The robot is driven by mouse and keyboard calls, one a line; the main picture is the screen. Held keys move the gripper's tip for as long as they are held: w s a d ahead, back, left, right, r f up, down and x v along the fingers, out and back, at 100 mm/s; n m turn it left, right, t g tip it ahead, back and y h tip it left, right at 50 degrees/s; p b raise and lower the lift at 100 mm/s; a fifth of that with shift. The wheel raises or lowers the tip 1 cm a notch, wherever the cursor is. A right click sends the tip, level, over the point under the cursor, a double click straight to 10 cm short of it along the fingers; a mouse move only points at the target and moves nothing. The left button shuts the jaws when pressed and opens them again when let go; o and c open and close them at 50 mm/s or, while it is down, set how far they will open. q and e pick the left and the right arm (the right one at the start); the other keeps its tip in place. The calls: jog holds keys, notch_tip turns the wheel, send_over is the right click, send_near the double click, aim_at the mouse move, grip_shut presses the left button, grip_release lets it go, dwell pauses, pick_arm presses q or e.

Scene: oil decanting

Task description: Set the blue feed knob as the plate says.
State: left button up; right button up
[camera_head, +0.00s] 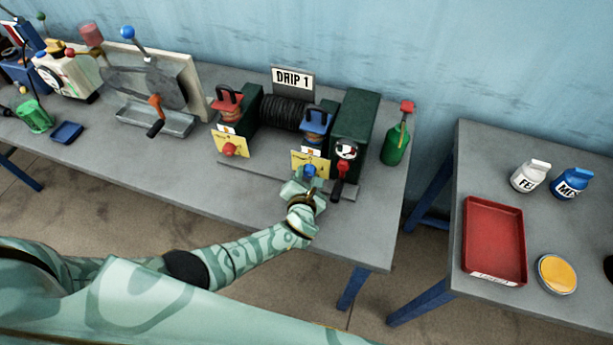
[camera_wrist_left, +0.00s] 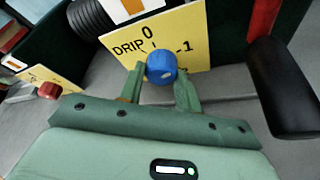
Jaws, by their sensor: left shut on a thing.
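The blue feed knob (camera_head: 310,170) is on a yellow dial plate (camera_head: 299,163) at the front of the green machine. In the left wrist view the knob (camera_wrist_left: 161,66) sits between the two fingers of my left gripper (camera_wrist_left: 160,84), which is shut on it. A plate (camera_head: 292,78) reading "DRIP 1" stands behind the machine. My right gripper is not in view.
A black-handled lever (camera_head: 337,189) hangs just right of the knob, and its handle (camera_wrist_left: 282,88) is close in the wrist view. A red knob (camera_head: 229,149) on another yellow dial is to the left. A green oil can (camera_head: 395,143) stands right of the machine.

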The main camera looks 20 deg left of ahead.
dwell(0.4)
pick_arm(q)
jog(key=o, duration=0.7)
jog(key=p+v, duration=0.2)
jog(key=v, duration=0.3)
jog(key=shift+s+d+r+p, duration=0.1)
jog(key=shift+s+r+p, duration=0.15)
jog(key=shift+p, duration=0.15)
jog(key=p+v, duration=0.2)
jog(key=v, duration=0.8)
jog(key=shift+s+d, duration=0.15)
jog(key=shift+s, duration=0.25)
